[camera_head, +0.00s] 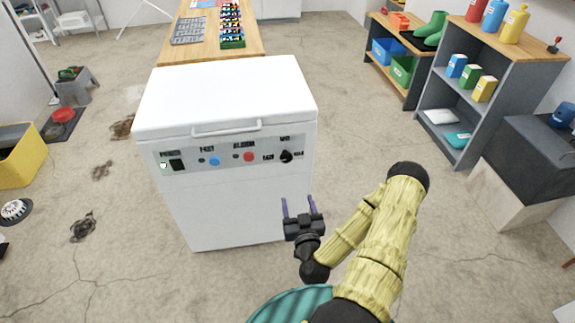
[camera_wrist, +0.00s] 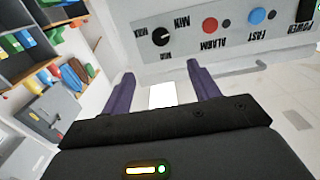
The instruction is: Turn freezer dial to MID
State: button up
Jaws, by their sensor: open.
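The white freezer (camera_head: 235,200) stands in front of me with its lid closed. Its black dial (camera_head: 286,156) is at the right end of the front control panel, with the MID label above it. In the wrist view, which is turned upside down, the dial (camera_wrist: 162,37) shows a small white mark, but I cannot tell exactly where it points. My gripper (camera_head: 297,204) is open and empty, below the dial and apart from it. Its two purple fingers (camera_wrist: 160,72) are spread below the dial in the wrist view.
The panel also has a red alarm button (camera_head: 248,157), a blue button (camera_head: 214,161) and a dark power switch (camera_head: 177,165). The lid handle (camera_head: 227,128) juts out above the panel. A grey shelf (camera_head: 465,110) stands at right. The floor around the freezer's right side is clear.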

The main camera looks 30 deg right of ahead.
jog(key=shift+w, duration=0.1)
send_near(287, 160)
jog(key=b+x, duration=0.2)
jog(key=x, duration=0.6)
jog(key=shift+w+r, duration=0.1)
jog(key=shift+w, duration=0.1)
dwell(0.6)
jog(key=c, duration=1)
